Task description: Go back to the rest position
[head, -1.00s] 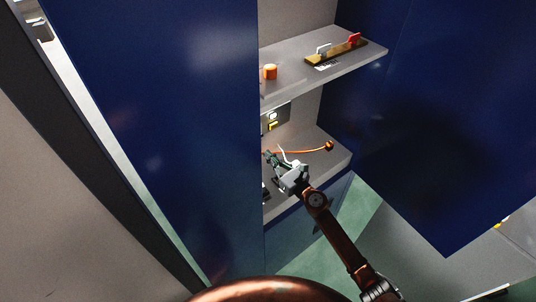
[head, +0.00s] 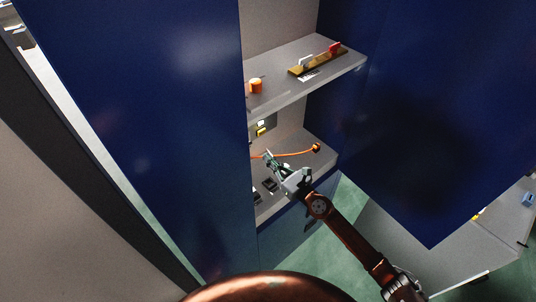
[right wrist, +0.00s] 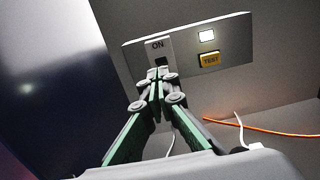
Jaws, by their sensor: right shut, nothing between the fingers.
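My right gripper (head: 268,156) reaches into the lower bay of the blue cabinet, above the lower shelf (head: 320,165). In the right wrist view its fingers (right wrist: 157,84) are shut with nothing between them. They point at a grey panel (right wrist: 232,52) and overlap the lower part of its "ON" switch plate (right wrist: 159,45); I cannot tell whether they touch it. The panel also has a bright white light (right wrist: 206,36) and a yellow TEST button (right wrist: 209,60). My left gripper is out of view.
An orange cord (head: 295,153) lies on the lower shelf beside my gripper. The upper shelf (head: 290,85) above my arm holds an orange cylinder (head: 256,86) and a brown strip (head: 312,62). Blue doors (head: 150,130) stand at both sides. Green floor shows below.

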